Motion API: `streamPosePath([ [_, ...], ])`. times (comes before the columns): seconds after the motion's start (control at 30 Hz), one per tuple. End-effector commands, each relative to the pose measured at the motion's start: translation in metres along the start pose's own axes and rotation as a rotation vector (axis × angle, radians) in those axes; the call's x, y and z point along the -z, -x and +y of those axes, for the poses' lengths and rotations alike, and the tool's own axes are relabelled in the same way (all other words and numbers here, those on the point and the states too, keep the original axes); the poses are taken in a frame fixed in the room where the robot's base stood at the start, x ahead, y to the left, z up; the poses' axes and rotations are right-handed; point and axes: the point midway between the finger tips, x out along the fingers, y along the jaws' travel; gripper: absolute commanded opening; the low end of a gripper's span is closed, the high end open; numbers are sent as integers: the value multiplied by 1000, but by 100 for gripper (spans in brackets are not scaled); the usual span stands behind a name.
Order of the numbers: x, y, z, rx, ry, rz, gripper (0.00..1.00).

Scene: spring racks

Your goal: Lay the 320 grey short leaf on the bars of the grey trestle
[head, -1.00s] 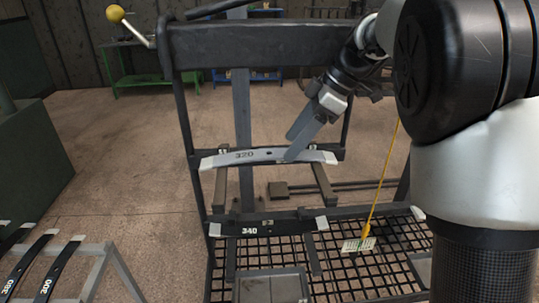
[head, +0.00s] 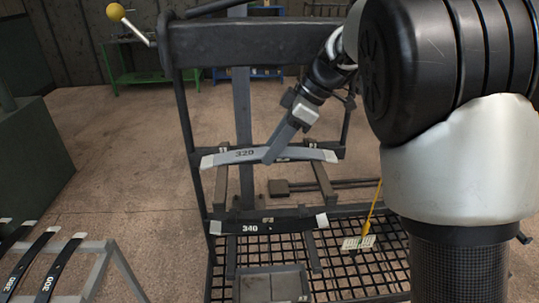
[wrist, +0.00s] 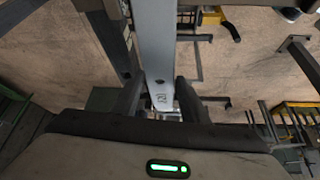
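The grey 320 leaf (head: 240,155) lies across the upper pair of arms of the dark rack in the head view, a shallow arch with pale ends. It also shows in the wrist view (wrist: 157,40), running lengthwise between my fingers. My gripper (head: 268,158) reaches down to the leaf near its middle. In the wrist view my gripper (wrist: 157,100) is open, with one finger on each side of the leaf; contact cannot be made out. The grey trestle (head: 106,262) stands at the lower left, partly cut off, with several black leaves, including 380 and 300, on it.
A black 340 leaf (head: 285,225) lies on the rack's lower arms. The rack's thick top beam (head: 265,45) and side posts stand around the leaf. A yellow cord with a tag (head: 358,242) hangs at the right. Bare floor lies between the rack and the trestle.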

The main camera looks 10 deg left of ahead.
Motion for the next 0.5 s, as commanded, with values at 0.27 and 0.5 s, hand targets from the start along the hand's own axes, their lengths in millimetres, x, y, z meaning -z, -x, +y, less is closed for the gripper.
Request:
streamPosePath([
  [0.27,0,0,0,0,-1,0,0],
  [0.5,1,2,1,-5,-1,3,0],
])
